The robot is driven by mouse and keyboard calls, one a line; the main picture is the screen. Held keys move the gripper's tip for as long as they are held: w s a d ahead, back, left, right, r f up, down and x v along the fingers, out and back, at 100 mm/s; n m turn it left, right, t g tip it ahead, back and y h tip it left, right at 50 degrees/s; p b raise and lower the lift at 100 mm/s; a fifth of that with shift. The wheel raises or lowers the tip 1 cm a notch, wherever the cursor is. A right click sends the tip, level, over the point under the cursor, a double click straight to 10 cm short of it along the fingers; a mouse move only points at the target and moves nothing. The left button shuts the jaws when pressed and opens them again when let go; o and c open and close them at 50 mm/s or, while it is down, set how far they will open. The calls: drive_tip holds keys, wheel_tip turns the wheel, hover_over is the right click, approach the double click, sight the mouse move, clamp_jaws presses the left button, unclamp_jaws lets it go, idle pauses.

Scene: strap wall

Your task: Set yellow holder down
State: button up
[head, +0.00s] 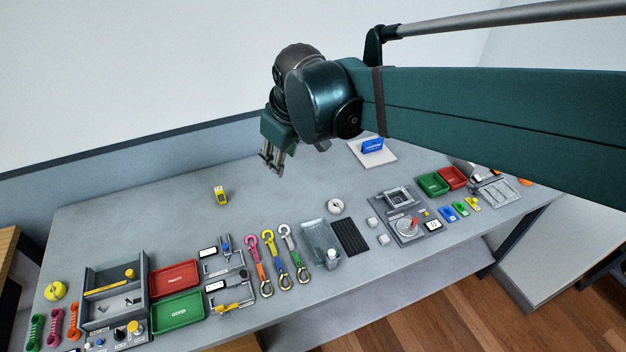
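A small yellow block-like holder (221,196) with a dark mark on its face stands on the bare back left of the grey table (150,222). My gripper (272,164) hangs above the table, to the right of the yellow holder and apart from it. Its fingers point down with a small gap between them, and nothing shows in them.
A blue block (373,145) sits on a white pad (384,157) at the back right. Along the front are red (175,277) and green (178,309) trays, several colored straps (270,262) and a grey fixture (406,228). The table around the yellow holder is clear.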

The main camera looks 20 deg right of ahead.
drive_tip(key=s+d+f+m+t, duration=0.1)
drive_tip(key=s+d+m, duration=0.1)
drive_tip(key=s, duration=0.5)
drive_tip(key=s+d+f+m+t, duration=0.1)
drive_tip(key=s+d+f+m, duration=0.1)
drive_tip(key=s, duration=0.5)
drive_tip(key=shift+s+d+m, duration=0.3)
drive_tip(key=shift+d+m, duration=0.25)
drive_tip(key=shift+m, duration=0.45)
wheel_tip(320, 180, down, 6)
drive_tip(key=b, duration=0.5)
drive_tip(key=shift+r+b, duration=0.25)
drive_tip(key=shift+b, duration=0.05)
